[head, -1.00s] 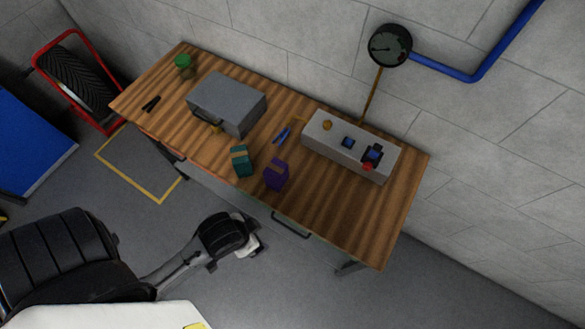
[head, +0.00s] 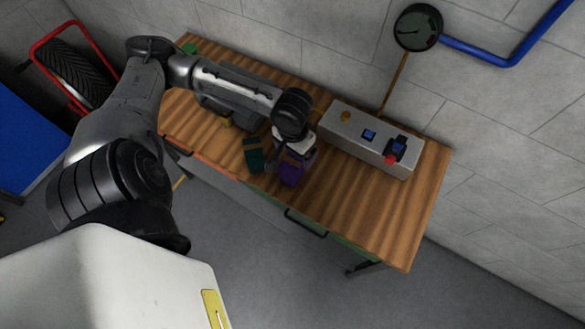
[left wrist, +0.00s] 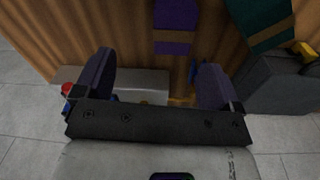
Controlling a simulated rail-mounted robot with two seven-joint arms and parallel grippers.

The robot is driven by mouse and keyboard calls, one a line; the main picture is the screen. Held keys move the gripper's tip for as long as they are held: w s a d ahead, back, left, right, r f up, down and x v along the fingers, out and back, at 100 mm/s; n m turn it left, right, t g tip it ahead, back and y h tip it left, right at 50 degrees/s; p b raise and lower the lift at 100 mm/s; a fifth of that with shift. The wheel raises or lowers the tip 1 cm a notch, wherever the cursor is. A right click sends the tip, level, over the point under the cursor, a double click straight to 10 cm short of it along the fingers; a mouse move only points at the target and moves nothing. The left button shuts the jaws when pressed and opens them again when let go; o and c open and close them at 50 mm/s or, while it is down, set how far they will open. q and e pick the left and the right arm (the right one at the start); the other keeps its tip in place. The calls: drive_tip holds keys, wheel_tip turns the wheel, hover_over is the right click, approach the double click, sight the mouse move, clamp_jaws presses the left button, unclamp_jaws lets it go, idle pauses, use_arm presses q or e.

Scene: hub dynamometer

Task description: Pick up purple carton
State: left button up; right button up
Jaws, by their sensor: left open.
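The purple carton (head: 291,170) stands on the wooden workbench near its front edge, with a paler band around it. My left gripper (head: 292,155) is over the carton in the head view and hides part of its top. In the left wrist view the two fingers of my left gripper (left wrist: 157,70) are spread wide with nothing between them. There the purple carton (left wrist: 175,22) lies past the fingertips, at the top of the picture. I cannot tell whether a finger touches it. My right gripper is not in view.
A teal carton (head: 253,155) stands close to the left of the purple one. A grey toolbox (head: 222,112) is behind, partly under my arm. A light grey control box (head: 362,137) with a red button is to the right. The bench's right front (head: 380,220) is clear.

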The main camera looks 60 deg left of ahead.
sight(292, 162)
use_arm(q)
drive_tip(key=a, duration=0.1)
drive_tip(key=n, duration=0.1)
drive_tip(key=a, duration=0.1)
drive_tip(key=shift+a+r+n, duration=0.25)
drive_tip(key=shift+a+n, duration=0.05)
drive_tip(key=shift+a, duration=0.05)
wheel_tip(292, 162, down, 8)
drive_tip(key=shift+r+b, duration=0.15)
drive_tip(key=shift+b, duration=0.6)
drive_tip(key=shift+d+f+b, duration=0.2)
drive_tip(key=shift+d+f, duration=0.05)
drive_tip(key=shift+f, duration=0.95)
drive_tip(key=shift+d+f+b, duration=0.2)
drive_tip(key=shift+f, duration=1.25)
drive_tip(key=shift+c, duration=0.3)
drive_tip(key=c, duration=1)
